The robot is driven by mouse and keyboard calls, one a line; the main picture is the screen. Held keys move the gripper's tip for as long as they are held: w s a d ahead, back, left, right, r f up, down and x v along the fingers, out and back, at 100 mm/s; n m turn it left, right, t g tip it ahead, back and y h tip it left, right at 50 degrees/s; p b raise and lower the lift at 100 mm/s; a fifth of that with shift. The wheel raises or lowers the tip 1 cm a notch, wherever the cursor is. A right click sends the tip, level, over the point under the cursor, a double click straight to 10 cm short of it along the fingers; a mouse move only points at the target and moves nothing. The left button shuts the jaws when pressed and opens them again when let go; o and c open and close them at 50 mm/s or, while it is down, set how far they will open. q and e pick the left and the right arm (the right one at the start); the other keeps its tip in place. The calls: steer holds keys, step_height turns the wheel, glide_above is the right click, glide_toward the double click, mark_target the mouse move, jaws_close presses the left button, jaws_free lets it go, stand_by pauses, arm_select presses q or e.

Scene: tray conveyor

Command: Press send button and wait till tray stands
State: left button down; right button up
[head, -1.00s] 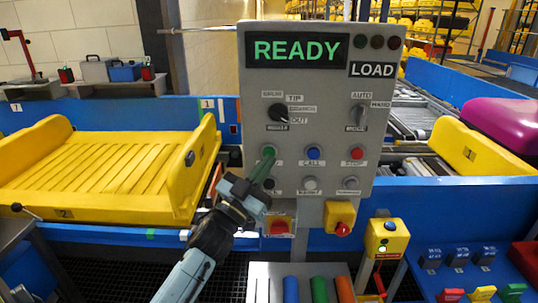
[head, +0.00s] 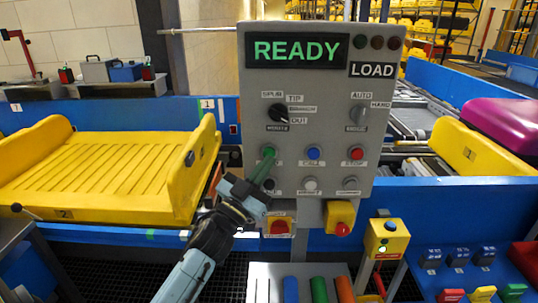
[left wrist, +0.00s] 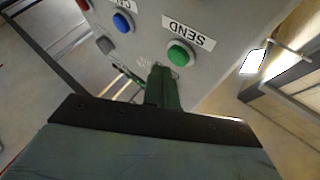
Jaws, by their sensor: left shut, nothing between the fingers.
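The grey control panel (head: 330,90) stands upright in the middle of the head view, its display reading READY with a LOAD label. The green send button (head: 268,151) is at its left, and it shows with its SEND label in the left wrist view (left wrist: 181,53). My left gripper (head: 266,163) is shut and empty, its green fingertips just below the button. In the left wrist view the fingertips (left wrist: 160,75) show a small gap from the button. The yellow tray (head: 110,165) lies flat at the left. My right gripper is not in view.
A blue call button (head: 313,153) and a red stop button (head: 357,153) sit right of the send button. Switches and a small yellow box (head: 386,238) are below and beside the panel. A purple case (head: 505,122) lies at the right.

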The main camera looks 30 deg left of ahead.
arm_select(q)
steer(key=shift+w, duration=0.1)
stand_by(0.7)
steer(key=shift+w+a, duration=0.25)
steer(key=shift+w, duration=0.05)
steer(key=shift+w+a, duration=0.25)
steer(key=shift+w, duration=0.2)
stand_by(0.8)
steer(key=shift+s, duration=0.1)
steer(key=shift+s+d+p, duration=0.35)
steer(key=shift+s+d, duration=0.15)
steer(key=shift+s, duration=0.25)
